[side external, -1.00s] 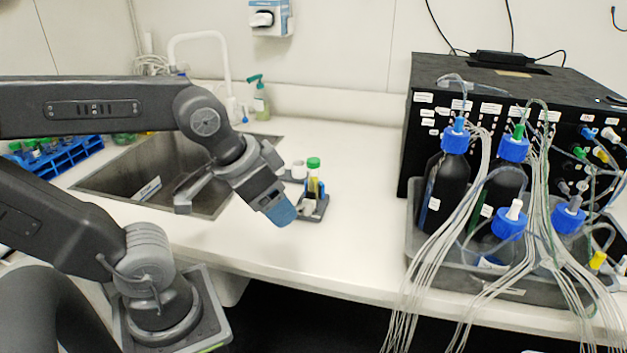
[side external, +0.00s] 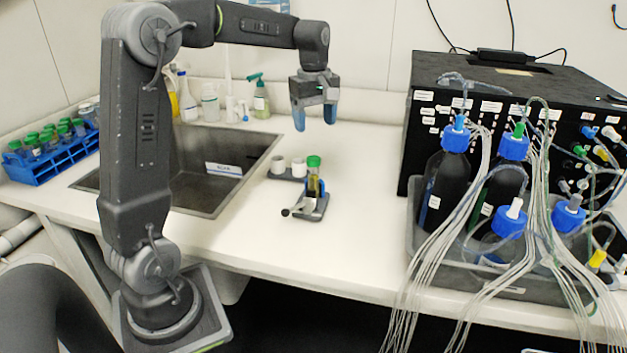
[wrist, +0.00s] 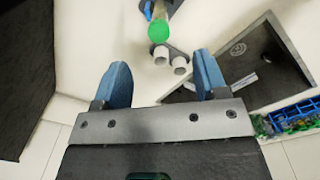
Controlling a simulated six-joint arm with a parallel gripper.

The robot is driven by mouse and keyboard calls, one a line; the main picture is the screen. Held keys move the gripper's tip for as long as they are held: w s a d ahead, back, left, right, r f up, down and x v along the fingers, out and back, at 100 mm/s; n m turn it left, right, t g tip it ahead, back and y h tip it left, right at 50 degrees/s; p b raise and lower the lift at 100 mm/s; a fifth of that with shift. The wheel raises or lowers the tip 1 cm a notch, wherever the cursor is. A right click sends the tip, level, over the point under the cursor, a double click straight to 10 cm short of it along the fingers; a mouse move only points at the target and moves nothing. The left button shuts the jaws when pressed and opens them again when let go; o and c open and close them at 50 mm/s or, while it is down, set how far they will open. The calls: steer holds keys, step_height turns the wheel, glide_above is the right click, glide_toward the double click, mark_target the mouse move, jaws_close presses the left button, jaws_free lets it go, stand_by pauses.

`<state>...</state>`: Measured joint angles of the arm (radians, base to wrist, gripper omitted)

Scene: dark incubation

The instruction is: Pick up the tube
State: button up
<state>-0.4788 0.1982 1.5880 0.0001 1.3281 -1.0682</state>
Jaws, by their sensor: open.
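A tube with a green cap (side external: 314,162) stands upright in a small dark holder (side external: 318,208) on the white counter, right of the sink. My gripper (side external: 314,122) points down with blue fingertips, open and empty. In the side view it appears above the tube, with a clear gap. In the wrist view the green cap (wrist: 160,33) lies beyond and between the open fingertips (wrist: 162,70), apart from them. The tube's body runs up to the top edge of that view, and its lower part is cut off.
Two white cups (side external: 289,166) stand in a dark base left of the tube. The sink (side external: 215,165) lies left, with a blue rack (side external: 45,165) of green-capped tubes beyond. A black box (side external: 540,100) and blue-capped bottles (side external: 510,222) with tubing fill the right.

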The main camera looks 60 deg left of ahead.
mark_target(314, 159)
steer(key=shift+n, duration=0.5)
steer(key=f, duration=0.3)
steer(key=a+f, duration=0.1)
steer(key=f, duration=0.5)
steer(key=shift+w+a+f, duration=0.15)
steer(key=shift+w+a, duration=0.2)
steer(key=shift+a+f, duration=0.2)
steer(key=shift+f, duration=2.4)
steer(key=shift+w, duration=0.1)
steer(key=c, duration=1)
